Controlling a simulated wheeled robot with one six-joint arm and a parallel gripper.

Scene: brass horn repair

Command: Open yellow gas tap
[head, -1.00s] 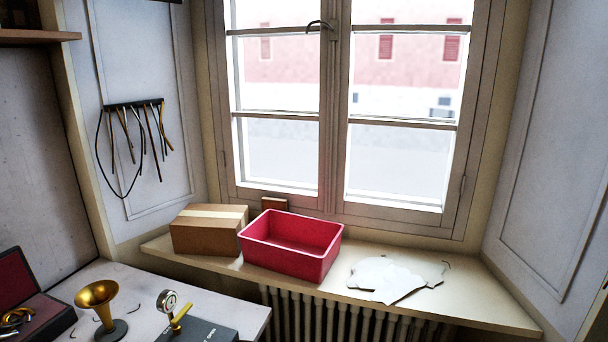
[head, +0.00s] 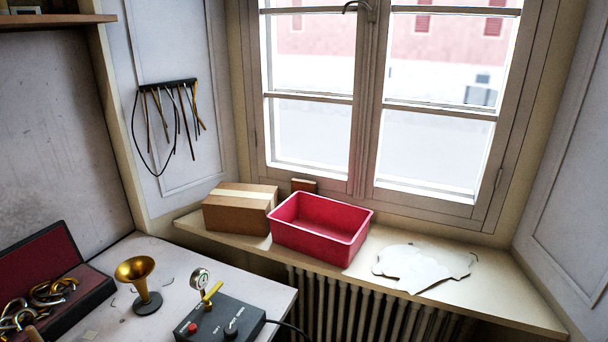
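The yellow gas tap (head: 212,293) is a small yellow lever handle standing at the back of a dark grey control box (head: 222,322) on the workbench, at the lower middle left of the head view. A round white-faced gauge (head: 200,277) stands right beside the tap. The box also carries a red button (head: 193,327) and a black knob (head: 231,328). The lever looks slanted, up towards the right; I cannot tell from this whether the tap is open or shut. My gripper is not in view.
A brass bell on a dark stand (head: 138,282) stands left of the box, near an open case with brass parts (head: 48,297). A cable runs right from the box. The windowsill holds a cardboard box (head: 238,213), a red bin (head: 318,232) and white sheets (head: 420,267).

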